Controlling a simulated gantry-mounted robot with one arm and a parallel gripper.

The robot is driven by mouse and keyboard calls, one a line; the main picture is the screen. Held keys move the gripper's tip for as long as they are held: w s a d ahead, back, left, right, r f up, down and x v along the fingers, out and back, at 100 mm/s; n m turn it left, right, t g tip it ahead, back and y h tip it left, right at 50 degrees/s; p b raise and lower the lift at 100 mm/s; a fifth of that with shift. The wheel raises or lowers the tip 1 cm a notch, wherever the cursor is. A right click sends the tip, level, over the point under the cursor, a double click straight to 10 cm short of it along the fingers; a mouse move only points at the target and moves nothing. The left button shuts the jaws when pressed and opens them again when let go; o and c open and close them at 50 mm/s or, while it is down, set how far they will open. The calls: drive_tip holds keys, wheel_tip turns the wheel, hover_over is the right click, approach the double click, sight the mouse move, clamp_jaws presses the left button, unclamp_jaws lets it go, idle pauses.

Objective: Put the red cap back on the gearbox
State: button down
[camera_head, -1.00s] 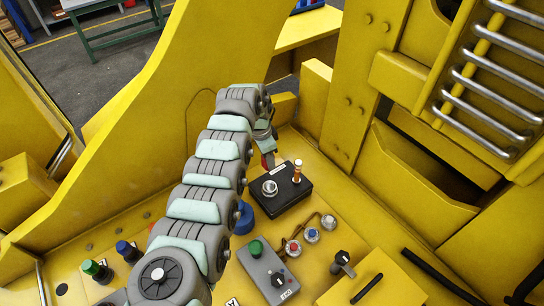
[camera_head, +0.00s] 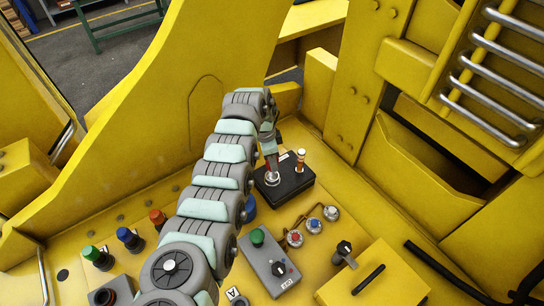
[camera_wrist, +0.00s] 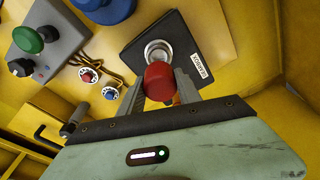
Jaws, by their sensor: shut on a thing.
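The gearbox is a black box (camera_head: 296,186) on the yellow floor of the frame, with a round silver neck (camera_head: 272,179) and a small orange-and-white post (camera_head: 300,158) on top. The neck also shows in the wrist view (camera_wrist: 157,48). My gripper (camera_wrist: 158,84) is shut on the red cap (camera_wrist: 159,83), one finger on each side. In the head view my gripper (camera_head: 269,157) is at the neck, with only a sliver of red showing. The cap overlaps the near edge of the neck in the wrist view; I cannot tell whether they touch.
A grey box with a green button (camera_head: 257,237) and several small gauges (camera_head: 314,226) stand in front of the gearbox. A blue round part (camera_wrist: 103,8) is beside it. Yellow walls (camera_head: 345,120) rise behind and right. Green, blue and red knobs (camera_head: 157,217) stand at left.

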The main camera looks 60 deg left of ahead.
drive_tip(key=shift+f+b, duration=1.85)
drive_tip(key=shift+f, duration=0.85)
drive_tip(key=c, duration=0.8)
unclamp_jaws()
drive_tip(key=shift+o, duration=0.2)
drive_tip(key=r, duration=0.3)
drive_tip(key=s+r+b, duration=0.1)
drive_tip(key=r, duration=0.6)
drive_tip(key=shift+s+a+r+b, duration=0.25)
drive_tip(key=shift+r+b, duration=0.05)
drive_tip(key=shift+b, duration=0.05)
drive_tip(key=shift+r, duration=0.1)
